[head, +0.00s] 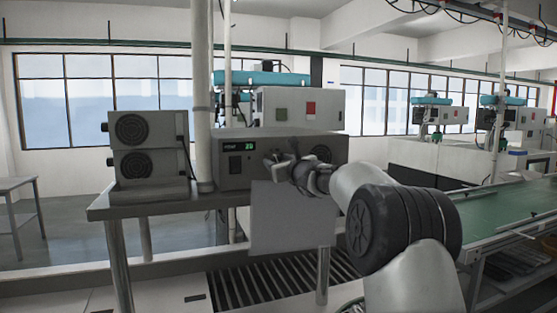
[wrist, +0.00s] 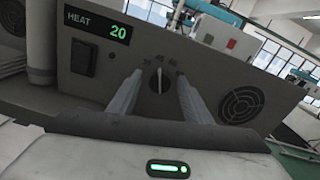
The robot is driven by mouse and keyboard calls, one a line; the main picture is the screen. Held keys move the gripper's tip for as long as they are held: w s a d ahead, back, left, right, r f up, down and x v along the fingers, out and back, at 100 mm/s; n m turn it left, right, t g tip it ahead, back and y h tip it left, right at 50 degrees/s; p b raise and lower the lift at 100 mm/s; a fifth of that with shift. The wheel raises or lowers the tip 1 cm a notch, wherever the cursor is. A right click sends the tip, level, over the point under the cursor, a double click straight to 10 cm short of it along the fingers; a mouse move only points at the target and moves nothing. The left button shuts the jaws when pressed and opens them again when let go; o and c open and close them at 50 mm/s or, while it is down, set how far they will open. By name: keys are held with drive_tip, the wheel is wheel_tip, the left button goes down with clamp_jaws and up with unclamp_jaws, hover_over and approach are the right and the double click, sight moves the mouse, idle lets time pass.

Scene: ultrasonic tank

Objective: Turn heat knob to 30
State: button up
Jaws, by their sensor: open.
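The heat knob (wrist: 159,80) is a small dark dial with a pale pointer on the grey control box (wrist: 105,80), with a numbered scale around its top. Its pointer stands about upright. The green display (wrist: 120,32) beside the word HEAT reads 20. My gripper (wrist: 160,90) is open, with one finger on each side of the knob. I cannot tell whether the fingers touch it. In the head view my gripper (head: 280,160) is at the front of the control box (head: 232,172) and hides the knob.
A black rocker switch (wrist: 83,58) is left of the knob and a round vent (wrist: 242,105) is right of it. The box stands on a metal table (head: 150,203) beside two stacked fan units (head: 148,130) and a white pipe (head: 203,120). A green conveyor (head: 500,210) is at the right.

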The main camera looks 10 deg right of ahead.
drive_tip(key=c, duration=1.1)
drive_tip(key=shift+o, duration=0.2)
drive_tip(key=shift+f+n+b, duration=0.1)
drive_tip(key=shift+n+b, duration=0.2)
drive_tip(key=shift+b, duration=0.1)
drive_tip(key=n+b, duration=0.2)
drive_tip(key=shift+f+n, duration=0.1)
drive_tip(key=shift+n, duration=0.2)
drive_tip(key=shift+n+b, duration=1.35)
drive_tip(key=shift+n, duration=0.95)
drive_tip(key=o, duration=1.1)
drive_tip(key=shift+r, duration=0.2)
drive_tip(key=shift+c, duration=0.2)
